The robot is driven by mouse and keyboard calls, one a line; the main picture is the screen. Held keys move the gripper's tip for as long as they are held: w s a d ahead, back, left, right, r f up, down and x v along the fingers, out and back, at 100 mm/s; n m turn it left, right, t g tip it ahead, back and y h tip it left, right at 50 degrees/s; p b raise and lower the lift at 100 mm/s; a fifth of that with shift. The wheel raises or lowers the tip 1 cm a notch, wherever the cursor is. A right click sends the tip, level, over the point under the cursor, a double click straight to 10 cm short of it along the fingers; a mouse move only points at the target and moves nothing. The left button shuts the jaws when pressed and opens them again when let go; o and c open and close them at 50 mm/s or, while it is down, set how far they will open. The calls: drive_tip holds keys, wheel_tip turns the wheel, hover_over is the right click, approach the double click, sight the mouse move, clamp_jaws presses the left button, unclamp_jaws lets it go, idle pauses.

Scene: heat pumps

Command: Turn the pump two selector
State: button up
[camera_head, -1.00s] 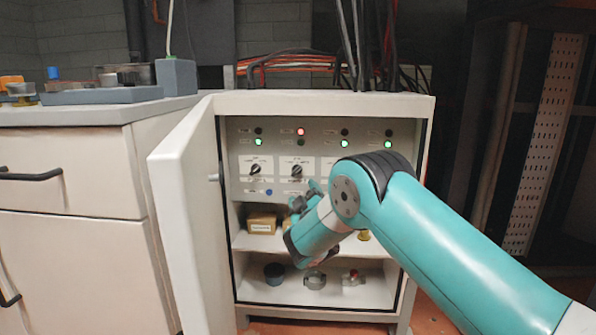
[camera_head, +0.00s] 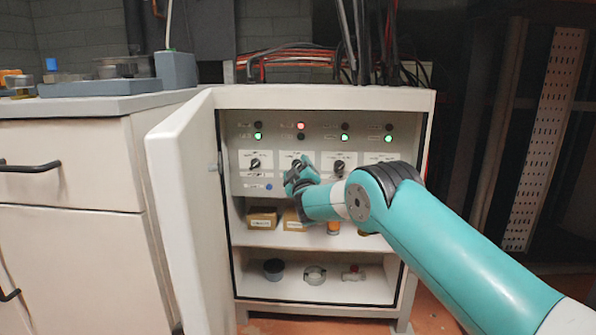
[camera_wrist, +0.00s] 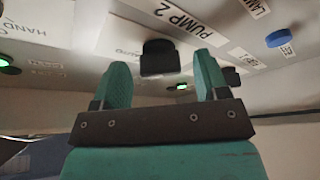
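The control panel (camera_head: 270,195) in the open cabinet has a row of black selector knobs. In the wrist view, the pump two selector (camera_wrist: 158,57) is a black knob beside the "PUMP 2" label (camera_wrist: 185,20). In the head view it is the second knob from the left (camera_head: 296,163), largely hidden by my gripper (camera_head: 300,172). The wrist view shows my gripper (camera_wrist: 161,64) open and empty, its teal fingers on either side of the knob in the picture. I see no contact; the remaining gap is hard to judge. The knob's exact setting is unclear.
Neighbouring selectors (camera_head: 255,163) and (camera_head: 339,167) sit close on both sides. A red lamp (camera_head: 300,127) is lit above pump two; the other columns show green. The open cabinet door (camera_head: 183,215) stands left. Shelves below hold boxes (camera_head: 262,218) and small parts.

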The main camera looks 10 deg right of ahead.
drive_tip(key=c, duration=0.8)
drive_tip(key=shift+r+p, duration=0.15)
drive_tip(key=shift+p, duration=0.25)
drive_tip(key=shift+r+n+y+p, duration=0.15)
drive_tip(key=shift+n+y+p, duration=0.25)
drive_tip(key=shift+n+p, duration=0.4)
drive_tip(key=n+g+p, duration=0.1)
drive_tip(key=n+p, duration=0.1)
drive_tip(key=p, duration=0.1)
drive_tip(key=shift+d+r+y, duration=0.1)
drive_tip(key=shift+r+y, duration=0.05)
drive_tip(key=shift+y, duration=0.15)
drive_tip(key=n+g+p, duration=0.1)
drive_tip(key=n+p, duration=0.1)
drive_tip(key=n, duration=0.1)
drive_tip(key=n+g+y+p, duration=0.1)
drive_tip(key=n+p, duration=0.1)
drive_tip(key=shift+n, duration=0.4)
drive_tip(key=shift+f, duration=0.2)
drive_tip(key=o, duration=0.9)
